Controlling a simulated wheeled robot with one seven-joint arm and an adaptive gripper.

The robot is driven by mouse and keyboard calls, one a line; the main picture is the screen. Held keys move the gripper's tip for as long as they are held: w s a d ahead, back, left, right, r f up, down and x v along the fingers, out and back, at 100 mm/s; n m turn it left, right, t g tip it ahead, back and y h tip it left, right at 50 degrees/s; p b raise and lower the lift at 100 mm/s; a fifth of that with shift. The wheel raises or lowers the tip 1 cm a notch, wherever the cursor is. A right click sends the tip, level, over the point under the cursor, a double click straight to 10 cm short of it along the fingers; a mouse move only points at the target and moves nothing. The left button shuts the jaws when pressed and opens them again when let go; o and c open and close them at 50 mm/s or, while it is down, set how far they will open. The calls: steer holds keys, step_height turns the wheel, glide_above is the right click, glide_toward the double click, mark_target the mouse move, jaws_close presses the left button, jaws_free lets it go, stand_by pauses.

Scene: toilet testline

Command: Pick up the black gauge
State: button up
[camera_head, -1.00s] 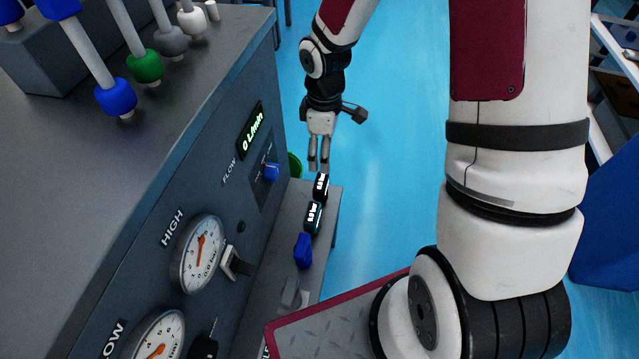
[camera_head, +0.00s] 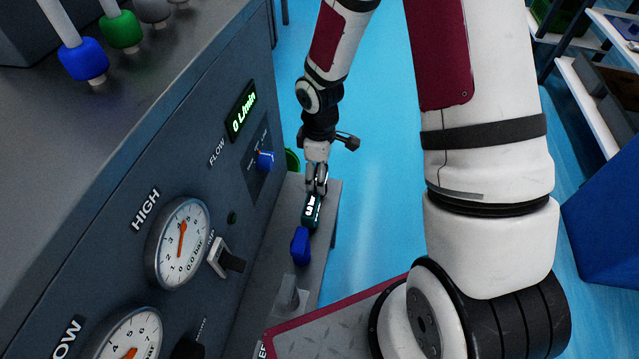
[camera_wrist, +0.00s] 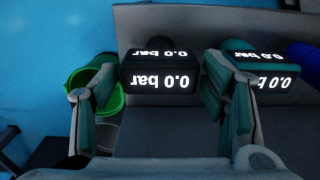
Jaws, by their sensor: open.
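The black gauge (camera_wrist: 158,78) shows between my fingers in the wrist view, with a lit "0.0 bar" display that appears upside down. My gripper (camera_wrist: 160,95) is open, one finger on each side of the gauge, with a gap visible to its left; contact cannot be told. In the head view my gripper (camera_head: 316,184) is down at the ledge beside the panel and mostly hides the black gauge. A dark teal gauge (camera_head: 311,212) stands just in front of it. It also shows right of my right finger in the wrist view (camera_wrist: 262,72), partly covered.
A blue object (camera_head: 300,245) stands on the grey ledge (camera_head: 322,240) nearer the camera. A green container (camera_wrist: 105,88) is beside my left finger.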

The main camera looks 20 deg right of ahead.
steer(key=shift+f, duration=0.75)
steer(key=shift+r, duration=0.1)
steer(key=shift+c, duration=0.3)
steer(key=c, duration=0.9)
step_height(320, 180, up, 10)
steer(key=p, duration=0.5)
steer(key=shift+r, duration=0.1)
steer(key=shift+r+p, duration=2.15)
steer(key=shift+r, duration=0.3)
